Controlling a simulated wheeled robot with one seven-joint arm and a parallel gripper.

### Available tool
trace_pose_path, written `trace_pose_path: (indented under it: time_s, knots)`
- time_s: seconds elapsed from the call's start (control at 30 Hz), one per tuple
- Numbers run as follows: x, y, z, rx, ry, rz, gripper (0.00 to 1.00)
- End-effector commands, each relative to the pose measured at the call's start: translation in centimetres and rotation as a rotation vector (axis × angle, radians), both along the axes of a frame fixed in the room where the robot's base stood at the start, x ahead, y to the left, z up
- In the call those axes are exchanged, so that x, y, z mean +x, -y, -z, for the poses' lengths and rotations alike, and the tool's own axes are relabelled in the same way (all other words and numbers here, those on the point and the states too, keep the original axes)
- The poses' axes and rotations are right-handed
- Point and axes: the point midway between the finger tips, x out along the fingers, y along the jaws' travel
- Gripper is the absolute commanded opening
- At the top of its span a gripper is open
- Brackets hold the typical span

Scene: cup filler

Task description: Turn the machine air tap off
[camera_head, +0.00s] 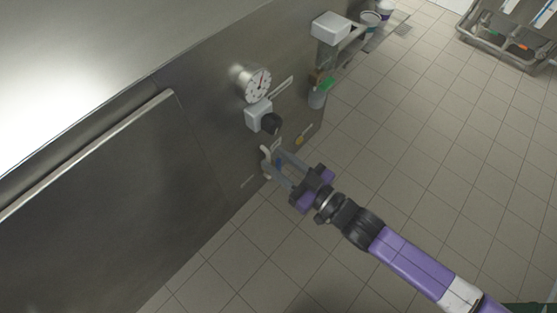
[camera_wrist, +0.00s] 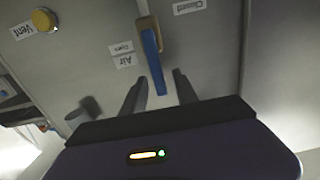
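The air tap is a blue lever (camera_wrist: 152,58) on a brass-coloured fitting (camera_wrist: 146,26) on the grey machine panel. In the wrist view it points down the picture, leaning slightly right. "Air" (camera_wrist: 126,61) and "Open" (camera_wrist: 121,47) labels are left of it, a "Closed" label (camera_wrist: 189,7) to the upper right. My gripper (camera_wrist: 160,78) is open, one finger on each side of the lever's free end, with visible gaps. In the head view my gripper (camera_head: 272,160) is at the machine's lower front, with the small blue lever (camera_head: 278,164) between its fingers.
A yellow "Vent" knob (camera_wrist: 44,20) is on the panel to the left in the wrist view. A pale curved part (camera_head: 265,154) is close to my fingers.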

Motion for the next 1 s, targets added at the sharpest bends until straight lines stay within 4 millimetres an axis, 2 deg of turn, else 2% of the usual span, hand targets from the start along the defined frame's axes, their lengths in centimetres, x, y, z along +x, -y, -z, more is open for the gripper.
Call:
trace_pose_path:
  time_s: [0.17,0.33,1.0]
  knots:
    - [-0.01,0.0,0.0,0.0,0.0,0.0,0.34]
    - [-0.03,0.0,0.01,0.0,0.0,0.0,0.0]
    - [-0.02,0.03,0.01,0.0,0.0,0.0,0.0]
